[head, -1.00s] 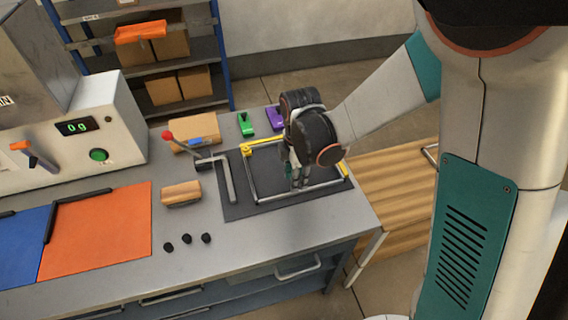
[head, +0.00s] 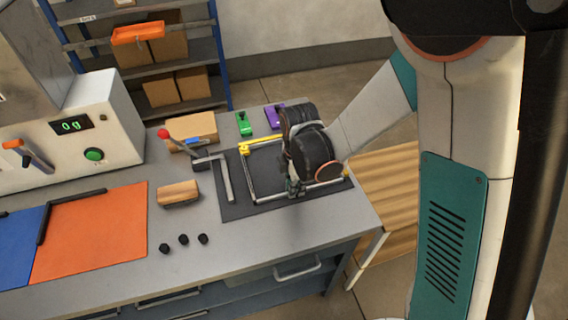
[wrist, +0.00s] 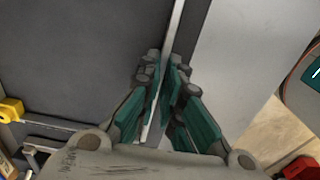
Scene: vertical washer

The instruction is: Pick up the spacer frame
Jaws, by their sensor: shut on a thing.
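The spacer frame (head: 252,181) is a thin silvery rectangle with yellow parts at its far side and at a right corner. It lies on or just above a dark grey mat (head: 236,208) on the workbench; I cannot tell which. My gripper (head: 294,187) is at its near side, pointing down. In the wrist view my gripper (wrist: 165,98) has its teal-padded fingers shut on the frame's thin bar (wrist: 174,35). My wrist hides much of the frame's right part in the head view.
A grey angled bar with a red-knobbed lever (head: 164,133) stands left of the mat. A wooden block (head: 178,193), several black knobs (head: 183,240), and green (head: 244,124) and purple (head: 273,115) items lie around. The front right bench strip is clear.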

